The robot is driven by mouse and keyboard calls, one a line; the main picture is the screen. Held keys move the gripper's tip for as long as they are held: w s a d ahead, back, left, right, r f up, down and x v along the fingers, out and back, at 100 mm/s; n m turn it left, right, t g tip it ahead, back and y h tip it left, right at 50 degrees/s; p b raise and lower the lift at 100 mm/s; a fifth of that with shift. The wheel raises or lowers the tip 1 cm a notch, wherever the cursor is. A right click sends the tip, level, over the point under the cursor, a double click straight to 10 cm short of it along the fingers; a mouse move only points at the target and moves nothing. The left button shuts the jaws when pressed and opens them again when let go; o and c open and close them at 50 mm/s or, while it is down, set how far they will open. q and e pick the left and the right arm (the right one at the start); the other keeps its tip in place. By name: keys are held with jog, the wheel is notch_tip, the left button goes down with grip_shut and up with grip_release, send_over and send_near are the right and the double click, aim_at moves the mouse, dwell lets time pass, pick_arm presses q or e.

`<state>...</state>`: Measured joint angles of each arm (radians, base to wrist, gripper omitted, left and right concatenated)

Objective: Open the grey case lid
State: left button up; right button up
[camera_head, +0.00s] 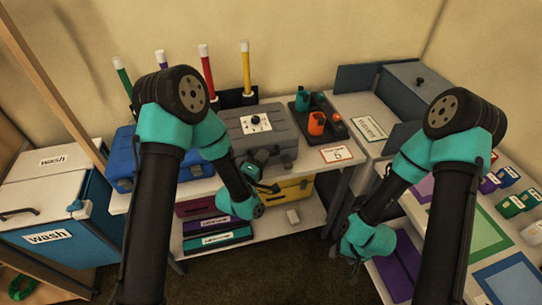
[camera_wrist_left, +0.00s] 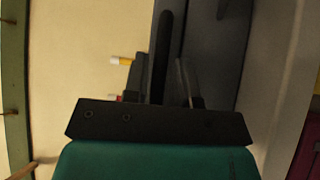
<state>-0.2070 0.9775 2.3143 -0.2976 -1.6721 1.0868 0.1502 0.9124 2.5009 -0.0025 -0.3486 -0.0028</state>
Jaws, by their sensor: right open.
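The grey case (camera_head: 284,131) stands on the white bench in the head view, its lid shut, with a white card on top. My left gripper (camera_head: 262,177) is at its front side. In the left wrist view, a dark bar-shaped handle (camera_wrist_left: 163,50) on the case's grey face (camera_wrist_left: 208,60) runs between the two fingers of my left gripper (camera_wrist_left: 162,82). The fingers stand apart, with a gap showing beside the bar, so the gripper looks open around it. My right gripper (camera_head: 352,268) is open and empty, low at the right, away from the case; its fingertips are small and dark.
A blue case (camera_head: 122,160) stands left of the grey one. A dark tray (camera_head: 318,128) with orange and teal cups is at its right. Coloured sticks (camera_head: 207,72) stand behind. A yellow box (camera_head: 290,191) is on the shelf below. A blue-white wash bin (camera_head: 60,215) is far left.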

pick_arm(q)
jog(key=shift+w+d+r, duration=0.1)
jog(key=shift+w+d, duration=0.2)
jog(key=shift+w, duration=0.25)
grip_shut()
